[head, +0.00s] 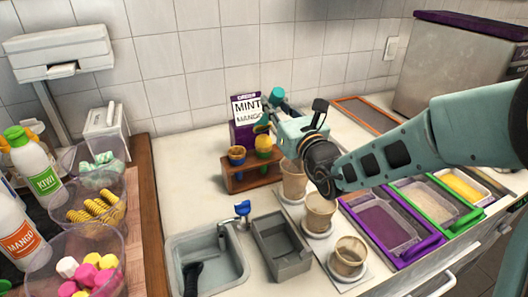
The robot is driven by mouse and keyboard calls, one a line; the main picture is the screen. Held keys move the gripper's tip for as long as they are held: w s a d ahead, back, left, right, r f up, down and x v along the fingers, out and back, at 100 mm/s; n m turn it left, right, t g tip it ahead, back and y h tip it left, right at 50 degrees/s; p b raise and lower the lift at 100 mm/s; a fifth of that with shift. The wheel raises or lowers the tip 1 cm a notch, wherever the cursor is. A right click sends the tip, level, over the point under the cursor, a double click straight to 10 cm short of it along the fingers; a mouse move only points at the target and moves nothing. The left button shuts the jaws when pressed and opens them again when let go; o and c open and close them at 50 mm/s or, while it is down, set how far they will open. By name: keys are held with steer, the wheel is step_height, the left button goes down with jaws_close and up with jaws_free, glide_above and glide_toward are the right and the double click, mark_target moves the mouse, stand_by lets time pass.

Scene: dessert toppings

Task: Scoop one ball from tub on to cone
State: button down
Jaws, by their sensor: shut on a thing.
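My gripper (270,122) is above the far end of a wooden cone stand, near the sign. It is shut on what looks like a scoop; the arm partly hides it and its bowl is unclear. The brown stand (236,185) holds a cone with a blue wrap (237,158) and a cone with a yellow top (263,145), just below my gripper. I cannot tell whether the scoop touches the yellow-topped cone. At right are a purple-rimmed tub (381,220), a green-rimmed tub (424,200) with pale contents and a tub with yellow contents (463,187).
Three tan cups (319,212) stand in a row before the tubs. A grey bin (283,258) and a sink (205,262) with a dark-handled thing (192,277) are in front. Topping bowls (88,275) and bottles (30,160) crowd the left. A mint and mango sign (247,110) stands behind.

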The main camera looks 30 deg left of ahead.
step_height(320, 180, up, 6)
steer(key=p, duration=0.3)
steer(key=shift+n+g+p, duration=0.3)
